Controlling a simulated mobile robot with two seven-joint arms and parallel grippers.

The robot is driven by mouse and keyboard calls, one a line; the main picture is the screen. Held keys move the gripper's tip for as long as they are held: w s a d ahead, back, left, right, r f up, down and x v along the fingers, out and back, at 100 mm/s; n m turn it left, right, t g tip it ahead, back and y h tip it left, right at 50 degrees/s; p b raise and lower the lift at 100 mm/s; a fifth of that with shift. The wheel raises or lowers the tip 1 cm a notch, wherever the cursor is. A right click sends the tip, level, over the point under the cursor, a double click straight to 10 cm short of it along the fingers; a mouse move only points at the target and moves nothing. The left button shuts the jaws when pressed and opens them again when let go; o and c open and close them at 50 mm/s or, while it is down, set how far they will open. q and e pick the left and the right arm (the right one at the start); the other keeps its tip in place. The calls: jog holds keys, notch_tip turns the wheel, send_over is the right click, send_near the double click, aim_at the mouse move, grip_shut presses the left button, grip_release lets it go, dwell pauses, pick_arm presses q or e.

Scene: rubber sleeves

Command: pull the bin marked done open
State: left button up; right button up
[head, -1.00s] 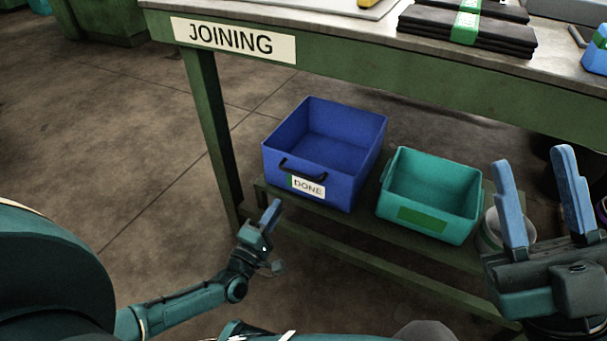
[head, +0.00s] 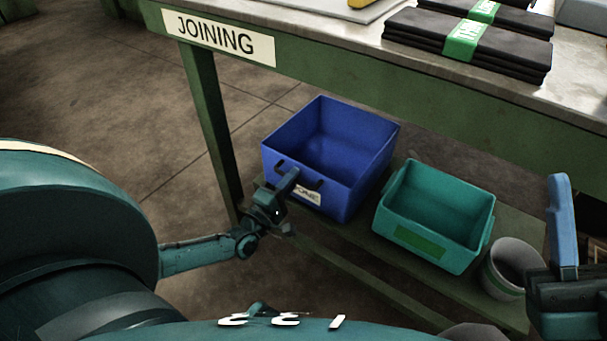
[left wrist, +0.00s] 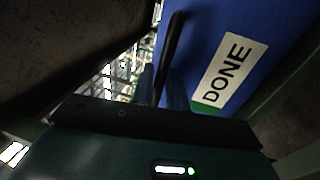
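The bin marked done (head: 352,178) is a deep blue box with a black handle (head: 314,182) and a white DONE label (head: 309,195) on its front. It sits on the low shelf under the table. My left gripper (head: 289,180) is at the left part of the handle and covers part of the label. In the left wrist view the handle (left wrist: 172,45) runs in between my left fingertips (left wrist: 160,82); whether they press on it is unclear. The label (left wrist: 229,72) is right of them. My right gripper shows one blue finger (head: 562,220); its other finger is outside the picture.
A teal bin (head: 436,212) stands right of the blue bin, then a grey bucket (head: 511,268). The green table (head: 300,70) with the JOINING sign (head: 220,37) overhangs them. Its leg (head: 212,130) is left of the bin. The floor to the left is clear.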

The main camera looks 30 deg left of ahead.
pick_arm(q)
jog(key=shift+w, duration=0.25)
pick_arm(e)
jog(key=shift+w+d, duration=0.15)
jog(key=shift+w, duration=0.05)
pick_arm(q)
grip_shut()
